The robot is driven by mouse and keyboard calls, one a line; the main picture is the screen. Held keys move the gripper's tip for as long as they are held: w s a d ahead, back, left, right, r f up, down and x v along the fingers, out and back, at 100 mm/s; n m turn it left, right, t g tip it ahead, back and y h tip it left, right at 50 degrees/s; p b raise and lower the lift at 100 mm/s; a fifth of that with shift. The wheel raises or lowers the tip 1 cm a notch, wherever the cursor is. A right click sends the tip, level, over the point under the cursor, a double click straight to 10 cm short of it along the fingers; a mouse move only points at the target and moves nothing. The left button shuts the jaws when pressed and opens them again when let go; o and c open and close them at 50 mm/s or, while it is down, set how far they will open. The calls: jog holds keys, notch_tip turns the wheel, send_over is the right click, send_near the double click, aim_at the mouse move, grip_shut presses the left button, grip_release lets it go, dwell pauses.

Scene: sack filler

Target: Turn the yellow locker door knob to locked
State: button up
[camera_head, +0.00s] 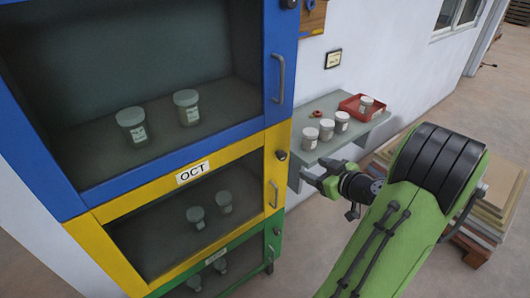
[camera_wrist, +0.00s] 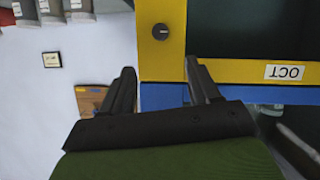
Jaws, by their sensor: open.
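The yellow locker door (camera_head: 105,215) is closed, the middle one of a stack, with a white OCT label (camera_head: 193,173). Its small dark round knob (camera_head: 281,154) is on the right part of the yellow frame, above the door's handle (camera_head: 273,194). My gripper (camera_head: 312,175) is open and empty, to the right of the knob and apart from it. In the upside-down wrist view the knob (camera_wrist: 160,31) lies beyond my open fingertips (camera_wrist: 160,68), roughly centred between them. Which way the knob is turned is too small to tell.
A blue door (camera_head: 283,85) is above and a green door (camera_head: 262,250) below. A grey wall shelf (camera_head: 312,155) beside my gripper holds several lidded jars and a red tray (camera_head: 350,104). Stacked boards (camera_head: 500,195) stand at the right, near my arm.

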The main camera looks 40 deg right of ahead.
aim_at(284, 156)
jog(key=p+x, duration=0.2)
jog(key=x, duration=1.3)
jog(key=shift+s, duration=0.1)
jog(key=shift+c, duration=0.3)
jog(key=c, duration=1)
